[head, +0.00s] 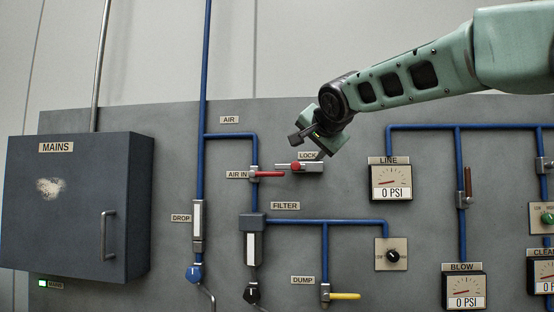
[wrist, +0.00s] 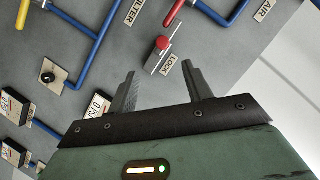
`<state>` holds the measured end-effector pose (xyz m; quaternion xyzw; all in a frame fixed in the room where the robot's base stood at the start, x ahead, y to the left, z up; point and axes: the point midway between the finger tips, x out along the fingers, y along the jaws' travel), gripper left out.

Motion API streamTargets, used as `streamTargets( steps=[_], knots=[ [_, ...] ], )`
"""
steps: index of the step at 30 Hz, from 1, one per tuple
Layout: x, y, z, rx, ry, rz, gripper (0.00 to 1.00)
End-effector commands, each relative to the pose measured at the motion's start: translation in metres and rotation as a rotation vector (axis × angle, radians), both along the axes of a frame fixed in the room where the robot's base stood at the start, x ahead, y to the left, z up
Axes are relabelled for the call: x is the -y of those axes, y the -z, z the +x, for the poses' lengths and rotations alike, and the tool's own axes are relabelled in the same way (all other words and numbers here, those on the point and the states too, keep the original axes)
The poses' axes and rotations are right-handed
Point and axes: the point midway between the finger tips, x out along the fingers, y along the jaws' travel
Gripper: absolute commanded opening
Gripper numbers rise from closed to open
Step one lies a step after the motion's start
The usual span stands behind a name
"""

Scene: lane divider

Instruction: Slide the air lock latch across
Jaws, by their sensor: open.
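The air lock latch is a small silver slide (head: 314,168) with a red knob (head: 296,167) at its left end, under the LOCK label (head: 307,156). In the wrist view the red knob (wrist: 162,42) and its slide (wrist: 152,61) lie beyond the fingertips, between their lines. My gripper (head: 309,148) is in front of the panel just above the latch and partly overlaps the label in the head view. In the wrist view my gripper (wrist: 158,69) is open, with nothing between its fingers. I see no contact with the knob.
The red AIR IN lever (head: 268,174) sits close left of the latch. Blue pipes (head: 228,135) run beside and above it. The LINE gauge (head: 390,181) is to the right. The MAINS box (head: 75,205) juts out at far left.

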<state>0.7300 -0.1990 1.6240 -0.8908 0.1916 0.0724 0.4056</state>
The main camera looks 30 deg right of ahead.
Motion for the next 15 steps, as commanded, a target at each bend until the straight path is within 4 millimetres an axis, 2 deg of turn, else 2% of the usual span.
streamTargets(
  steps=[1, 5, 15],
  knots=[
    [0.005, -0.007, 0.0, 0.014, 0.012, 0.004, 0.5],
    [0.01, -0.008, 0.008, 0.019, 0.018, 0.009, 0.5],
    [0.028, 0.009, 0.068, 0.014, 0.015, 0.007, 0.5]
  ],
)
